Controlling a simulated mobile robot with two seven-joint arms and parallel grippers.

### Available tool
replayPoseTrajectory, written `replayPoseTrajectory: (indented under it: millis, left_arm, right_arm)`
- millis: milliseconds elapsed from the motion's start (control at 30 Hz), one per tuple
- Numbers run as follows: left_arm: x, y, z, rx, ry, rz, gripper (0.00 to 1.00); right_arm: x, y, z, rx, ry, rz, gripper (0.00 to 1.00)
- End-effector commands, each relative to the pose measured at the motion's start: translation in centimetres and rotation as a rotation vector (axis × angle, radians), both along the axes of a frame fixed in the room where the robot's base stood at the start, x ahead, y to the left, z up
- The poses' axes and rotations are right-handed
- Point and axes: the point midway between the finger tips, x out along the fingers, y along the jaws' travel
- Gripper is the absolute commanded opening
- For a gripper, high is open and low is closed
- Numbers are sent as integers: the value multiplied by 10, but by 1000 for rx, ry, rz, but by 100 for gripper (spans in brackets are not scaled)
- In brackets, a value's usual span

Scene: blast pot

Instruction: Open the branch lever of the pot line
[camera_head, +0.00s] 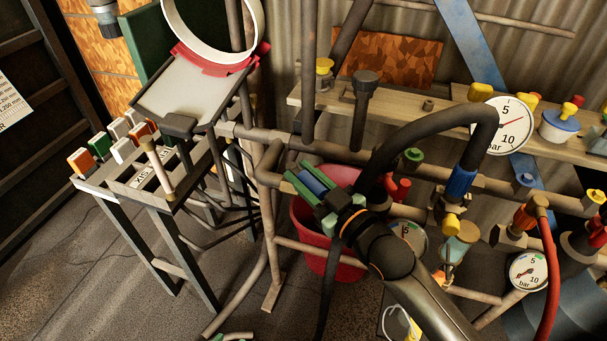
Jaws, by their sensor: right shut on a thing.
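My right gripper (309,190), with green fingers, reaches in from the lower right. It is shut on a blue handle (314,181) in front of the pipe frame, above a red bucket. This handle looks like the branch lever, but its pivot and valve body are hidden behind the gripper. The pot line's grey pipe (330,153) runs behind it from left to right. A small green-and-grey piece (232,336) at the bottom edge may be the tip of my left gripper; it is mostly cut off.
The red bucket (345,268) stands just below and behind the right gripper. A black hose (435,122) arches close on the right, ending at a blue coupling (462,180). Gauges (503,125) and a red hose (549,270) crowd the right. A metal stand (166,240) is at left.

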Motion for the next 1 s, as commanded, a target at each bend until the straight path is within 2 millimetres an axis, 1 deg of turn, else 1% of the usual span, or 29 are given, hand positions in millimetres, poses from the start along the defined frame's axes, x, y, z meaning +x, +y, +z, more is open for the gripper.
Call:
replayPoseTrajectory:
  millis: [367,733,1000]
  left_arm:
    - [0,0,0,0,0,0,50]
    - [0,0,-6,0,0,0,50]
    - [0,0,-6,0,0,0,50]
  right_arm:
    - [0,0,-1,-2,1,3,0]
    - [2,-1,1,-2,-9,126,0]
    - [3,-3,0,4,2,145,0]
